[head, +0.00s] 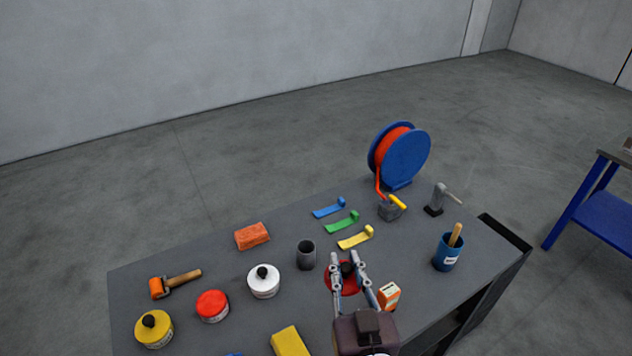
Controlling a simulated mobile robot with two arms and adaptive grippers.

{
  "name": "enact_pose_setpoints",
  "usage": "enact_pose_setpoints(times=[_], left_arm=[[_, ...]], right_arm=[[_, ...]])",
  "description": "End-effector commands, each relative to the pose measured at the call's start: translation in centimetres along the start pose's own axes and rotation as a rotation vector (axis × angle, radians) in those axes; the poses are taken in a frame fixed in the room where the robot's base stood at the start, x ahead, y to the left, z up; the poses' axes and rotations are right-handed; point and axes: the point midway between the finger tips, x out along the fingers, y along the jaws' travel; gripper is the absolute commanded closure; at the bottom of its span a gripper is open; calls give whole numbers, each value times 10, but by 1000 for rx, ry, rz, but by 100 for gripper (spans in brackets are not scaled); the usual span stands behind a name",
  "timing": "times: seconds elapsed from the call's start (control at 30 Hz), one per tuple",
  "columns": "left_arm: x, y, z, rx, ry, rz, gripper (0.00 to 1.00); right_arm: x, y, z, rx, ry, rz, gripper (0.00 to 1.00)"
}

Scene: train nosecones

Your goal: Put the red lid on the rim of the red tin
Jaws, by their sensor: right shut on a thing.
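The red tin (212,311) stands on the dark workbench at the left, between a yellow tin and a white tin. Its top is red with no knob on it; its label is pale. The red lid (334,284), a disc with a black knob, is at my right gripper (348,268), to the right of the tin and apart from it. My right gripper is shut on the lid's black knob, and its fingers cover part of the lid. I cannot tell how high the lid is above the bench. My left gripper is not in view.
The yellow tin (154,332) and white tin (264,284) have black-knobbed lids. A dark cup (306,254), orange block (252,236), yellow block (290,342) and orange-white box (388,296) stand nearby. Coloured strips and a blue reel (407,155) are farther back.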

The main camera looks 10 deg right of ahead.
Motion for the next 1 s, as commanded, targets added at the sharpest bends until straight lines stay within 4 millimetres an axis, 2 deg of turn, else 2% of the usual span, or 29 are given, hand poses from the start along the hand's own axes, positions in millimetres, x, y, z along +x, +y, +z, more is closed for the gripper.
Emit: enact_pose_setpoints(times=[0.17, 0.4, 0.6, 0.73, 1.0], left_arm=[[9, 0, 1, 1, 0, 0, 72], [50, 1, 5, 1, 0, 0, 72], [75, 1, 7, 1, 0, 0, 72], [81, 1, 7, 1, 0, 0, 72], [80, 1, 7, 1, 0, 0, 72]], right_arm=[[0, 6, 6, -1, 2, 1, 100], [-3, 37, 31, -5, 5, -10, 100], [-6, 54, 39, -4, 5, -32, 100], [-7, 58, 40, -3, 2, -40, 100], [-9, 59, 45, 3, -3, -43, 100]])
